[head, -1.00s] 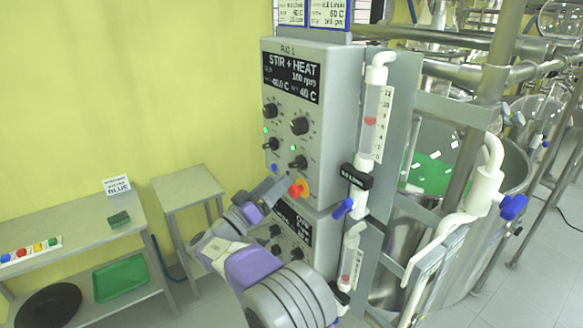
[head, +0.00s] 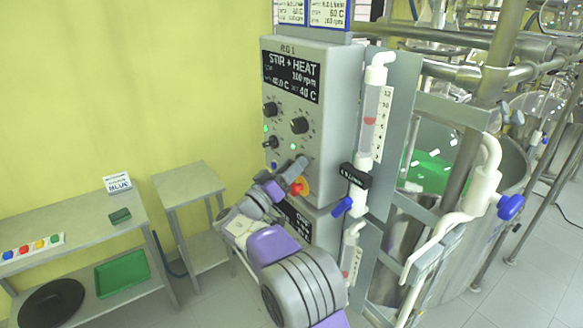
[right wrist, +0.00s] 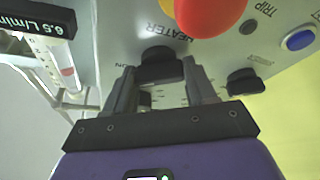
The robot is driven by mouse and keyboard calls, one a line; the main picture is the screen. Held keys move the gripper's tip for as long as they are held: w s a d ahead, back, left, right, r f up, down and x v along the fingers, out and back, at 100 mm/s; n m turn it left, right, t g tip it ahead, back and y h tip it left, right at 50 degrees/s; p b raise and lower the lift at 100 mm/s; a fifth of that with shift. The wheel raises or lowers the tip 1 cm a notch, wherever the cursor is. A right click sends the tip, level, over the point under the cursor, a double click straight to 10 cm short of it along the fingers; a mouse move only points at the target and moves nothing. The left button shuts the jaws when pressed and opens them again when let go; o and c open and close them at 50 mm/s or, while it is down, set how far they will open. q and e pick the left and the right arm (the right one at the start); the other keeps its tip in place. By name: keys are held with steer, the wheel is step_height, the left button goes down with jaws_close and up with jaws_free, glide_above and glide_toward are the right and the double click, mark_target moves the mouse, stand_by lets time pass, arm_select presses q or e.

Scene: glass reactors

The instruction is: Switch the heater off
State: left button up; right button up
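The heater knob (right wrist: 158,65) is a black turn knob beside the printed word HEATER, on the grey STIR + HEAT control box (head: 340,110). In the head view my right gripper (head: 299,166) covers that knob. In the right wrist view my right gripper (right wrist: 158,78) has its fingers apart, one on each side of the knob, with the tips very close to its ends. I cannot tell whether they touch it. The display reads 100 rpm and 40 C. My left gripper is not in view.
A red stop button (right wrist: 210,12) on a yellow collar sits close to my right gripper. Another black knob (right wrist: 245,82) and a blue button (right wrist: 298,39) are on the panel. A flow meter (head: 372,115) with a blue valve handle (head: 342,207) stands right of the box.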

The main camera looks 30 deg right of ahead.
steer(key=c, duration=0.5)
steer(key=shift+n, duration=0.4)
steer(key=n+t+y, duration=0.1)
steer(key=n, duration=0.1)
steer(key=n+t+y, duration=0.1)
steer(key=n, duration=0.2)
steer(key=shift+s+r+n, duration=0.1)
steer(key=shift+n, duration=0.2)
steer(key=shift+r+n+y+p, duration=0.1)
steer(key=shift+n+y+p, duration=0.7)
steer(key=shift+n, duration=1.05)
steer(key=shift+r+n+y+p, duration=0.1)
steer(key=shift+n+y+p, duration=0.7)
steer(key=shift+n, duration=1.05)
steer(key=shift+f, duration=0.1)
